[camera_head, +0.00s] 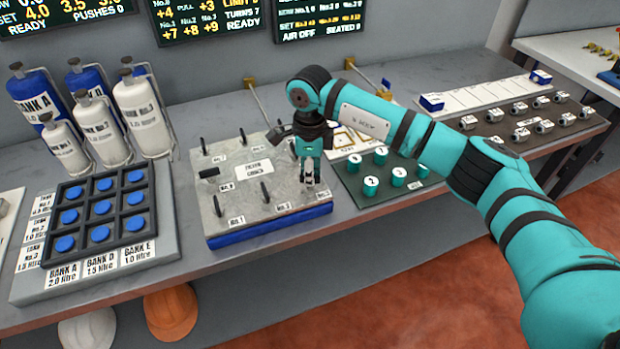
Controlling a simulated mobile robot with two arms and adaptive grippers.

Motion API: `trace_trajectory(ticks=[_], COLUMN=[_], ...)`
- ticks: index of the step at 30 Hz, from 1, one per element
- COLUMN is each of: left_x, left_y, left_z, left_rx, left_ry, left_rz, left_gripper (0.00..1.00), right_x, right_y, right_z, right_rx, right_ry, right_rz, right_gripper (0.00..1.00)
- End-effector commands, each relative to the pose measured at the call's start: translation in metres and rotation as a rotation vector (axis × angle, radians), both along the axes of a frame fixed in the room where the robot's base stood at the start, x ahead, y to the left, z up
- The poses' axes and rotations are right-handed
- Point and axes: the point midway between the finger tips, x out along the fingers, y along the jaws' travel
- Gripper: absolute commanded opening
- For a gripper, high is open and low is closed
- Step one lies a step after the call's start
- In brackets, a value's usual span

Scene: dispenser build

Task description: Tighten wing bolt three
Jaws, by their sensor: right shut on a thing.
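A grey plate (225,190) on a blue base (265,228) lies on the bench, with several dark upright wing bolts in it. One wing bolt (217,206) stands at the front left and another (265,192) at the front middle, each with a small label in front. My right gripper (312,184) points down over the plate's front right part. It is shut on a wing bolt there, which its fingers mostly hide; its label is too small to read for sure. My left gripper is not in view.
A dark tray with blue caps (98,234) and several gas cylinders (142,117) stand at the left. A green mat with teal cups (371,186) lies close right of the plate. Metal fittings (522,134) sit farther right. Screens hang on the wall.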

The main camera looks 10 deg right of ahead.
Motion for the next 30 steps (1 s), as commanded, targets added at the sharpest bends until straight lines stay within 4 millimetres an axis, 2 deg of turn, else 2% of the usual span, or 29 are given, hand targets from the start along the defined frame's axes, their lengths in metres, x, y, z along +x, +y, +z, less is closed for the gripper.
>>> trace_trajectory(ticks=[1,12,30], left_x=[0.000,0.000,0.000], left_y=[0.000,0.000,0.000], left_z=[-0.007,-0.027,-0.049], left_rx=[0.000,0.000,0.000], left_ry=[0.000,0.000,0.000], left_rz=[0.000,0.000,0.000], left_gripper=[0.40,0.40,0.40], right_x=[0.000,0.000,0.000], right_y=[0.000,-0.001,0.000], right_z=[-0.003,-0.003,-0.002], right_rx=[-0.001,-0.001,-0.001], right_ry=[0.000,0.000,0.001], right_rz=[-0.045,-0.397,-0.925], right_gripper=[0.00,0.00,0.00])
